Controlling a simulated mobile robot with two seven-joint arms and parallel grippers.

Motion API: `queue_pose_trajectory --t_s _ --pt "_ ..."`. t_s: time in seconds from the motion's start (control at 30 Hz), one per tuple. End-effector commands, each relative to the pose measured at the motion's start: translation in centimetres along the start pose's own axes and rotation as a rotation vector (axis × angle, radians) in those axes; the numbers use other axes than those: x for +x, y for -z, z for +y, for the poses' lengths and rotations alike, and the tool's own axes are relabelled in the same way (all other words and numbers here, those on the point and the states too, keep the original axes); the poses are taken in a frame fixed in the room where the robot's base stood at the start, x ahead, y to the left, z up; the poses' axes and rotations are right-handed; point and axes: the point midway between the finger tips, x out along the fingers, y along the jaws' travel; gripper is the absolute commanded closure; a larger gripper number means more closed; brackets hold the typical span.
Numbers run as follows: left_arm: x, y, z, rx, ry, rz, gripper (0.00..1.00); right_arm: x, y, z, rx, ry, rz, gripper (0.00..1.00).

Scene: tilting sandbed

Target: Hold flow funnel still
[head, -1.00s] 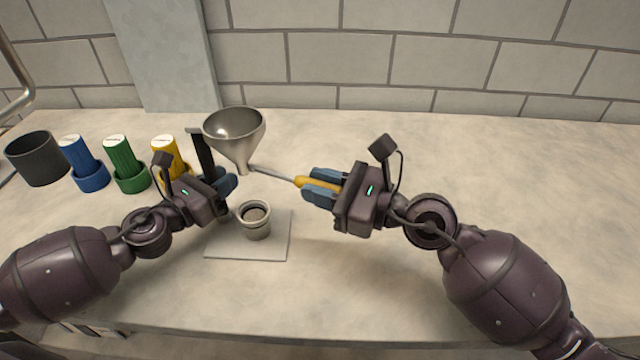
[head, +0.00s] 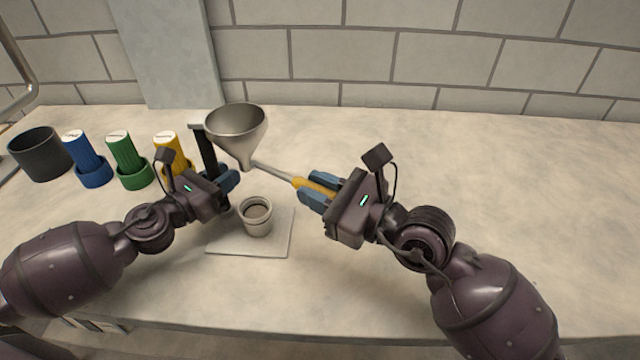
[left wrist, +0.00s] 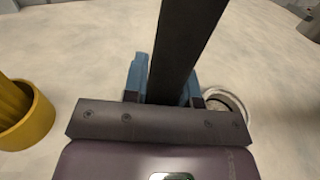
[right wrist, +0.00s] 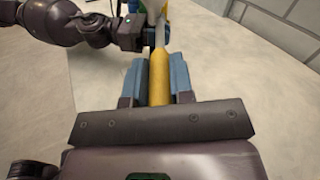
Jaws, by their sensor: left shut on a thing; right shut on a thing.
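The metal funnel (head: 237,131) is upright above and behind a small cup (head: 257,216). A dark upright bar (head: 207,152) stands at the funnel's left side; I cannot tell how it joins the funnel. My left gripper (head: 228,178) is shut on this bar, which also shows between its fingers in the left wrist view (left wrist: 187,40). My right gripper (head: 318,190) is shut on the yellow handle (head: 305,187) of a tool. The tool's grey shaft (head: 272,171) points at the funnel's lower spout; I cannot tell if they touch. The handle also shows in the right wrist view (right wrist: 159,78).
The cup stands on a thin pale plate (head: 240,246). Blue (head: 88,160), green (head: 125,160) and yellow (head: 170,150) containers and a dark open pot (head: 38,153) stand at the left. The counter (head: 520,190) is clear at the right.

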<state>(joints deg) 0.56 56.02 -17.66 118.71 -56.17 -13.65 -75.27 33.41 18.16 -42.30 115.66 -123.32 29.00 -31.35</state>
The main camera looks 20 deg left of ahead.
Motion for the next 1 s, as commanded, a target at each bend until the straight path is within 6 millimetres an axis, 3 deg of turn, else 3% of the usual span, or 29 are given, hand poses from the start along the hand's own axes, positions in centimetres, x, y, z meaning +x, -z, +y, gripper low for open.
queue_pose_trajectory --t_s 0.5,0.53,0.67,1.0 --pt "0.01 0.01 -0.10 -0.001 0.002 0.000 1.00 -0.02 -0.03 0.29 0.004 0.031 0.007 1.00" --pt "0.01 0.01 -0.10 -0.001 0.002 0.000 1.00 -0.02 -0.03 0.28 0.004 0.031 0.007 0.75" --pt "0.00 0.01 -0.10 -0.001 0.002 0.000 1.00 -0.03 -0.04 0.27 0.004 0.031 0.007 0.55" --pt "0.00 0.03 -0.09 -0.002 0.002 0.000 1.00 -0.21 -0.05 0.26 0.003 0.031 0.007 0.53"
